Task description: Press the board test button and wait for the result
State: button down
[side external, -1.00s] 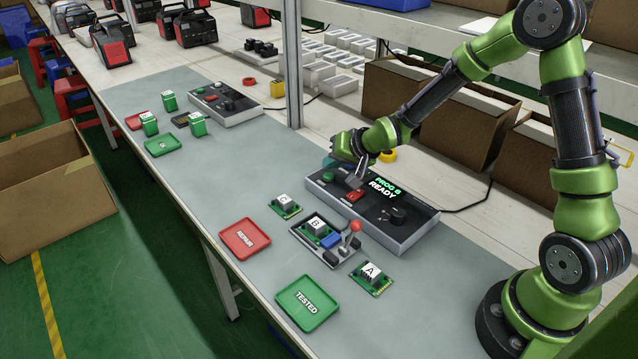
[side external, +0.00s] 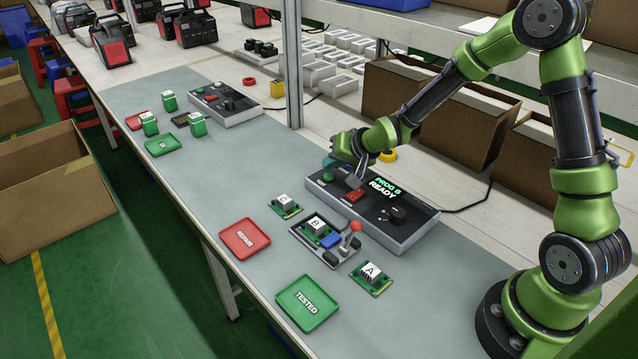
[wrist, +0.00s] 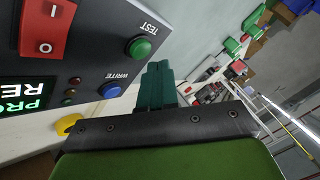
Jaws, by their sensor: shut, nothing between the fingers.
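The dark control box (side external: 408,235) has a lit display (side external: 383,188) reading "PROG B READY". Its green TEST button (side external: 328,178) is at the left end and also shows in the wrist view (wrist: 139,47). Board B (side external: 314,232) sits in the fixture (side external: 345,254) with a red-knobbed lever (side external: 355,228). My gripper (side external: 328,162) is shut and empty, its teal fingers behind the box's left end. In the wrist view its fingertips (wrist: 157,66) show just below the TEST button and right of the blue WRITE button (wrist: 110,90). I see no clear contact with either button.
Board C (side external: 284,206) and board A (side external: 371,278) lie beside the fixture. A red REPAIR tray (side external: 262,252) and green TESTED tray (side external: 288,297) lie in front. A red rocker switch (side external: 355,196) is on the box. A metal post (side external: 293,70) stands behind.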

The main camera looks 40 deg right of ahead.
aim_at(332, 177)
jog(key=shift+f, duration=0.15)
jog(key=shift+f, duration=0.3)
jog(key=shift+f, duration=0.45)
dwell(0.9)
jog(key=shift+r, duration=0.85)
jog(key=shift+r, duration=2.55)
jog(key=shift+f, duration=0.1)
